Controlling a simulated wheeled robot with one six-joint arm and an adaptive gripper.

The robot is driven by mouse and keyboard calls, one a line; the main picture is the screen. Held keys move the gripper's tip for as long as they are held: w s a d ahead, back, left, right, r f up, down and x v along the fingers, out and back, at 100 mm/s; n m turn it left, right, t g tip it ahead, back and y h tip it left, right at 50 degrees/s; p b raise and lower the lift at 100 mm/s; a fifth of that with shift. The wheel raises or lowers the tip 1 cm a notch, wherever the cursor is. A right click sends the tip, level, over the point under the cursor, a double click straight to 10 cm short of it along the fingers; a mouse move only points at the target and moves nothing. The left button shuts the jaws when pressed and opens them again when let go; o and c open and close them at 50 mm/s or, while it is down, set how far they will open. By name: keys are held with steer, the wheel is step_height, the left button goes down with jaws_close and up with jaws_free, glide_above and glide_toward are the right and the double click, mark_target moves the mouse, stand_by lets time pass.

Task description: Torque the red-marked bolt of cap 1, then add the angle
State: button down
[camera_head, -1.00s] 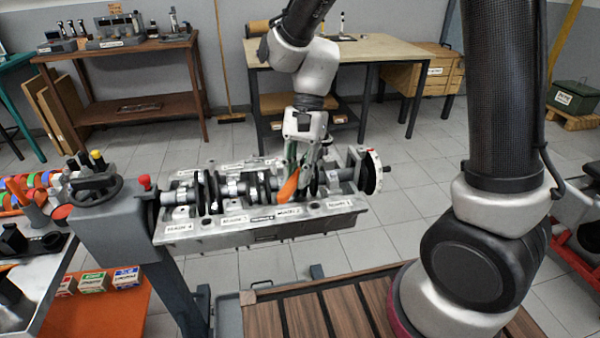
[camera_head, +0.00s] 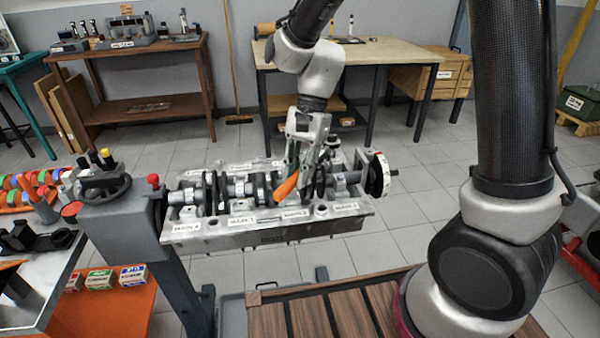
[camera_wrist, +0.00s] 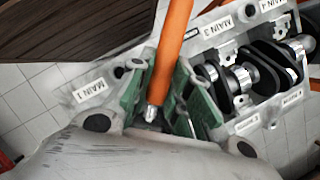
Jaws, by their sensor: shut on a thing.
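The engine block (camera_head: 270,238) lies on the stand with its crankshaft (camera_head: 240,190) showing and labels running from MAIN 4 at left to MAIN 1 (camera_head: 346,207) at right. My gripper (camera_head: 300,160) is over the block, around the MAIN 2 to MAIN 1 end. It is shut on an orange-handled tool (camera_head: 287,187), whose handle slants down to the left. In the wrist view the orange handle (camera_wrist: 173,45) ends in a metal tip (camera_wrist: 151,112) between the green finger pads. I cannot make out cap 1's red-marked bolt; the gripper hides part of that area.
A stand head with a handwheel and red knob (camera_head: 153,179) is at the block's left. A white graduated disc (camera_head: 380,175) is at its right end. A tool tray (camera_head: 40,290) is at left, with small boxes (camera_head: 100,279) on an orange shelf. A slatted wooden top (camera_head: 310,318) lies in front.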

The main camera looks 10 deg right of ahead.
steer(key=shift+w+a, duration=0.1)
steer(key=shift+w+a+m, duration=0.5)
steer(key=shift+m, duration=0.1)
steer(key=shift+w+a+m+t+y, duration=0.3)
steer(key=shift+w+a+m, duration=0.25)
steer(key=shift+w+m, duration=0.05)
stand_by(1.8)
steer(key=shift+w+a+m+t+y, duration=0.2)
steer(key=shift+w+a+m, duration=0.25)
steer(key=shift+w, duration=0.25)
steer(key=shift+w+a+m+t+y, duration=0.1)
steer(key=shift+w+a+m+t, duration=0.1)
steer(key=shift+w+a+m, duration=0.3)
stand_by(3.7)
